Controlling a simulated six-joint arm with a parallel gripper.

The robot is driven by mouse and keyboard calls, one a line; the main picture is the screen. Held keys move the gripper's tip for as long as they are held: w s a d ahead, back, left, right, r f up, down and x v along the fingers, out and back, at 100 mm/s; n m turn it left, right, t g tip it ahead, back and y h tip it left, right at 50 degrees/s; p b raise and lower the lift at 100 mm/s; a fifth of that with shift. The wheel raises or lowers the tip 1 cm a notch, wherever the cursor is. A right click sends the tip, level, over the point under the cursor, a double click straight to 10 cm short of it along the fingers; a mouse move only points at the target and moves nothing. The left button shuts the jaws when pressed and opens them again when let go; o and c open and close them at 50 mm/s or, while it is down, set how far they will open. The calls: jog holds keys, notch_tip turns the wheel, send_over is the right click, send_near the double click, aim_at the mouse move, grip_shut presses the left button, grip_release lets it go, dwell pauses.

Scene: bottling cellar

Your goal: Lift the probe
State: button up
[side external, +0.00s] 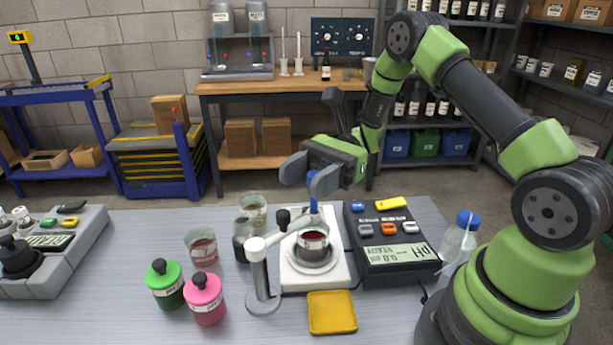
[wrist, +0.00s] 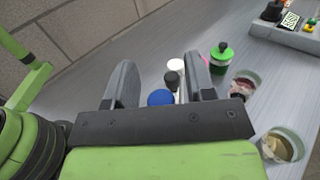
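The probe (side external: 314,207) has a blue top and stands upright, its lower end at the beaker (side external: 313,244) of dark red liquid on the white stirrer plate (side external: 338,277). In the wrist view its blue cap (wrist: 160,98) shows between my fingers, with a gap on both sides. My gripper (side external: 309,180) is open, its grey fingers around or just above the probe's top; it also shows in the wrist view (wrist: 160,68). The pH meter (side external: 395,254) stands right of the plate. The probe's lower end is hidden.
A white stand (side external: 259,270) with a dark-ended arm is close left of the beaker. Green (side external: 164,285) and pink (side external: 205,300) bottles, several glass beakers and a yellow dish (side external: 331,312) surround the plate. A blue-capped bottle (side external: 459,240) is at right.

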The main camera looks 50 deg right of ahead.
jog(key=d, duration=1)
jog(key=shift+c, duration=0.5)
jog(key=d+f+t, duration=0.1)
jog(key=s+d+f+m+t, duration=0.1)
jog(key=shift+s+d+f, duration=0.1)
jog(key=shift+d, duration=0.2)
jog(key=c, duration=0.7)
jog(key=s+d+f+m+t, duration=0.1)
jog(key=d+f, duration=0.1)
jog(key=s+d+f+m+t, duration=0.1)
jog(key=s+d+f+t, duration=0.1)
jog(key=shift+s+d+f+m+t, duration=0.2)
jog(key=shift+s+f+m+t, duration=0.1)
grip_shut()
jog(key=shift+f, duration=0.1)
jog(key=r+x, duration=0.3)
jog(key=x, duration=0.9)
